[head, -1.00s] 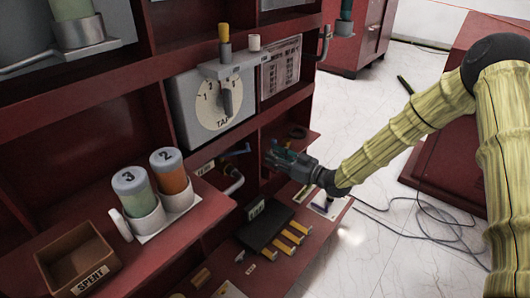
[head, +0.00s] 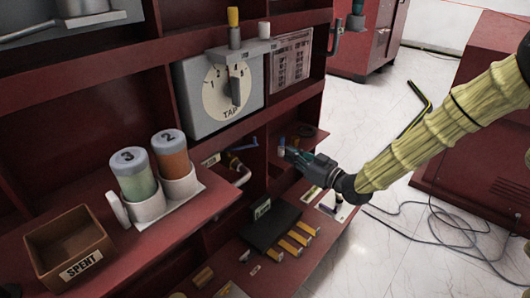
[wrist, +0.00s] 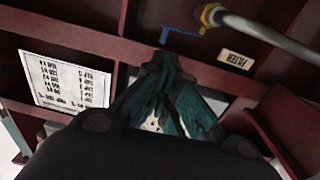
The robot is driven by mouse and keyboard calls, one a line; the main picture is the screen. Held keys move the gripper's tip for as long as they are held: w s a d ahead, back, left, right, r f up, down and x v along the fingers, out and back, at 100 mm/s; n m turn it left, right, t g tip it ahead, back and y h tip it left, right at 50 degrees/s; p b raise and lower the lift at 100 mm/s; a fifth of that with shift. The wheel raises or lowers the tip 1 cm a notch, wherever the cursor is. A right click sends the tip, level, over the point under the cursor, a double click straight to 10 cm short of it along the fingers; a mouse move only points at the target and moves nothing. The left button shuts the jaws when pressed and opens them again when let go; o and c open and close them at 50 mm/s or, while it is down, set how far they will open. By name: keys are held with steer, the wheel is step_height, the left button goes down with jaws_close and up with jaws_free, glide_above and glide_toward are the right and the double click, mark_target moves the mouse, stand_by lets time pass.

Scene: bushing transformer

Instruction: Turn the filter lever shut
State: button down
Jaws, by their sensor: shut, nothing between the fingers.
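The filter lever is a blue bar (wrist: 180,33) on a yellow fitting (wrist: 210,15) at the end of a grey pipe in the wrist view. In the head view the blue lever (head: 243,145) shows inside the lower compartment, under the TAP dial. My gripper (head: 285,150) is shut and empty, to the right of the lever and apart from it. In the wrist view my gripper's fingertips (wrist: 160,62) point towards the lever, which appears just beyond them. I cannot tell the exact gap in depth.
A FILTER label (wrist: 235,58) is beside the pipe. The TAP dial box (head: 225,95) stands above. A shelf with canisters 3 (head: 135,175) and 2 (head: 170,155) and a SPENT box (head: 70,250) is at left. A dark block (head: 270,225) lies on the lower shelf. Open floor lies at right.

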steer(key=b+x, duration=0.7)
steer(key=x, duration=0.5)
steer(key=shift+a+h, duration=0.3)
steer(key=shift+a, duration=0.05)
